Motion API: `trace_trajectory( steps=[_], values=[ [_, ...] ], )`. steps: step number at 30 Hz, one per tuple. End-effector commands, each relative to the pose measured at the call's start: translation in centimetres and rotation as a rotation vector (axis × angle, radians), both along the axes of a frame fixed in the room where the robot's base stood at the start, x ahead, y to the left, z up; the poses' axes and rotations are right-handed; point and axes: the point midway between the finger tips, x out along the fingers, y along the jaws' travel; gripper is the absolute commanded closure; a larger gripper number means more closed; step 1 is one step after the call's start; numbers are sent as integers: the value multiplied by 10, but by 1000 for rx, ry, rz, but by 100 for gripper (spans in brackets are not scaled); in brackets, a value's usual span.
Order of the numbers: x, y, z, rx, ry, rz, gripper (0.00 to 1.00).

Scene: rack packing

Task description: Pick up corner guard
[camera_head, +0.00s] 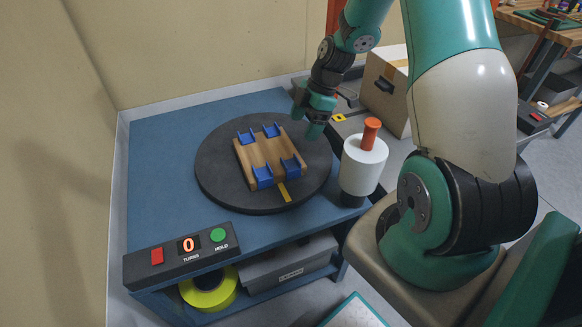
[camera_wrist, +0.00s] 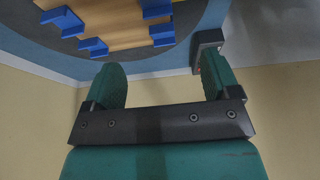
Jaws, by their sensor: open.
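Several blue corner guards sit at the corners of a wooden board (camera_head: 262,158): far left (camera_head: 246,136), far right (camera_head: 271,130), near left (camera_head: 263,177) and near right (camera_head: 292,166). The board lies on a dark round turntable (camera_head: 222,190). My gripper (camera_head: 307,120) is open and empty at the turntable's far right edge, apart from the guards. In the wrist view, its two green fingers (camera_wrist: 162,66) are spread with nothing between them. Blue guards (camera_wrist: 93,46) and the board (camera_wrist: 108,22) show beyond the fingers at the top, partly cut off.
The turntable stands on a blue cart top (camera_head: 160,170). A white cylinder with an orange handle (camera_head: 364,160) stands close at the right. A panel with a red 0 and a green HOLD button (camera_head: 182,256) runs along the front. A cardboard box (camera_head: 385,90) is behind.

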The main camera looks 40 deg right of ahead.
Motion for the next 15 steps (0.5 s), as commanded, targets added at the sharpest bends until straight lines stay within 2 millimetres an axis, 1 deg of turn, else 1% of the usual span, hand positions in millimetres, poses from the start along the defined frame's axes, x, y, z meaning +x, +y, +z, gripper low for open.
trace_trajectory(
  steps=[1,6,10,15],
  values=[
    [0,5,-12,3,5,1,18],
    [5,19,-45,2,4,2,18],
    [7,25,-61,2,3,0,18],
    [9,29,-70,1,2,1,18]
  ],
)
